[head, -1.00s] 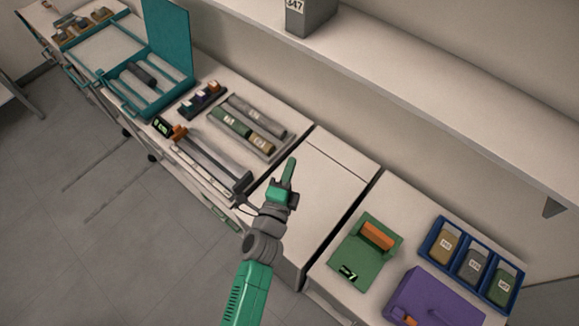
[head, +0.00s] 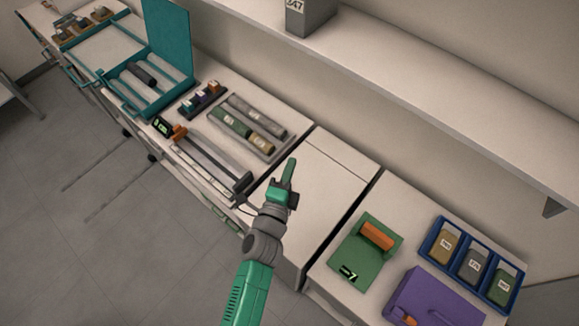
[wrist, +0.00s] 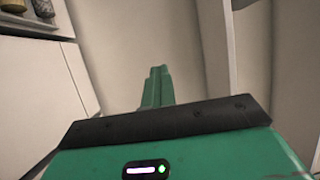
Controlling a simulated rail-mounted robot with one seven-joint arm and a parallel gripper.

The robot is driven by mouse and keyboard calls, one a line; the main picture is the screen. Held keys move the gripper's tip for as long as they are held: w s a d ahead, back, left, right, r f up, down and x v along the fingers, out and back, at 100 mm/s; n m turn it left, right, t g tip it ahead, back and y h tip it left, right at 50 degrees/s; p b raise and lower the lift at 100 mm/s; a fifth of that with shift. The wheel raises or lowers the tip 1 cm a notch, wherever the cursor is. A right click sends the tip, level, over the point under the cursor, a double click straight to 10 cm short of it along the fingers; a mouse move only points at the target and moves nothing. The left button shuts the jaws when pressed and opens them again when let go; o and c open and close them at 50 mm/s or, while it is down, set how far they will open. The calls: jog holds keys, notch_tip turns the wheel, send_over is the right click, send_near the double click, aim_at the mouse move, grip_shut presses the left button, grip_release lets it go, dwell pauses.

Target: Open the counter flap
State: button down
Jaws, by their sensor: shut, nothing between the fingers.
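The counter flap (head: 325,180) is the pale panel bridging the gap between the left and right counters. It looks flat and level with them, with a seam across its back part and dark gaps along both sides. My gripper (head: 289,172) is green and shut, with nothing between its fingers. In the head view its tip overlaps the left part of the flap. I cannot tell whether it touches the flap. In the wrist view the closed fingers (wrist: 157,90) point ahead toward pale surfaces, with no handle visible.
The left counter holds a tray of cylinders (head: 247,127), a long grey tool (head: 208,160) and an open teal case (head: 168,45). The right counter holds a green device (head: 365,250), a blue bin tray (head: 470,262) and a purple case (head: 432,298). A shelf (head: 400,75) overhangs behind.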

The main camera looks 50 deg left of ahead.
dwell(0.4)
jog(key=c, duration=1.8)
grip_release()
jog(key=shift+o, duration=0.2)
jog(key=shift+s, duration=0.1)
jog(key=v, duration=0.7)
jog(key=shift+s+d+b, duration=0.2)
jog(key=shift+s+b, duration=0.05)
jog(key=shift+b, duration=0.15)
jog(key=shift+c, duration=0.4)
